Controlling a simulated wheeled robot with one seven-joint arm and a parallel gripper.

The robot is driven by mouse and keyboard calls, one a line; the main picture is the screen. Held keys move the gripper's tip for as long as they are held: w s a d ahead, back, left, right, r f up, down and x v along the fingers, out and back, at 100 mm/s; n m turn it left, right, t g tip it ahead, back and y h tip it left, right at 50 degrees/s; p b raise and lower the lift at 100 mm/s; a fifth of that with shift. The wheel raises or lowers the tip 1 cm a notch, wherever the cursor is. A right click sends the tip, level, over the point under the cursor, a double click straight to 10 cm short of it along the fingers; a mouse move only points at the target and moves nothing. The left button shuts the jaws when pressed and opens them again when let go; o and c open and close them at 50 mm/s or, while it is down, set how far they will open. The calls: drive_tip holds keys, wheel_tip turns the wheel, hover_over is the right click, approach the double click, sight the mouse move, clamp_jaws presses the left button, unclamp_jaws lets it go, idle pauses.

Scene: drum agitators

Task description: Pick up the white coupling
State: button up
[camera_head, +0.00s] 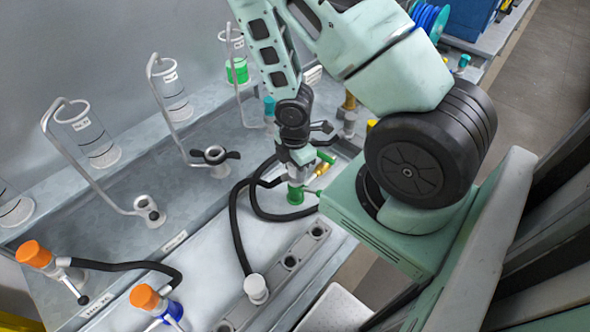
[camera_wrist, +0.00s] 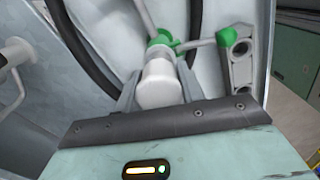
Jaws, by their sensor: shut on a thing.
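My gripper (camera_head: 298,160) points down beside the black hoses, above a green-collared fitting (camera_head: 295,192). In the wrist view my gripper (camera_wrist: 158,92) is shut on a white cylindrical coupling (camera_wrist: 160,82), with a finger on each side. The green fitting (camera_wrist: 165,40) with its side arms shows right behind the held piece. I cannot tell whether the two still touch. Another white round piece (camera_head: 256,288) stands on the grey holed bar, at the end of a black hose.
The grey bar with holes (camera_head: 290,262) lies to the right of the fitting in the wrist view. Two orange-topped fittings (camera_head: 145,298) (camera_head: 34,254) stand at the lower left. A black hose (camera_head: 236,225) loops close to my gripper. Clear cylinders (camera_head: 88,133) stand along the back.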

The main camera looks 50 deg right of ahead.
drive_tip(key=shift+r, duration=0.15)
drive_tip(key=shift+r, duration=0.85)
wheel_tip(320, 180, up, 7)
drive_tip(key=shift+r+p, duration=0.1)
drive_tip(key=shift+p, duration=0.65)
drive_tip(key=shift+r+p, duration=0.3)
drive_tip(key=shift+r, duration=0.15)
drive_tip(key=shift+r+p, duration=0.15)
drive_tip(key=shift+p, duration=0.2)
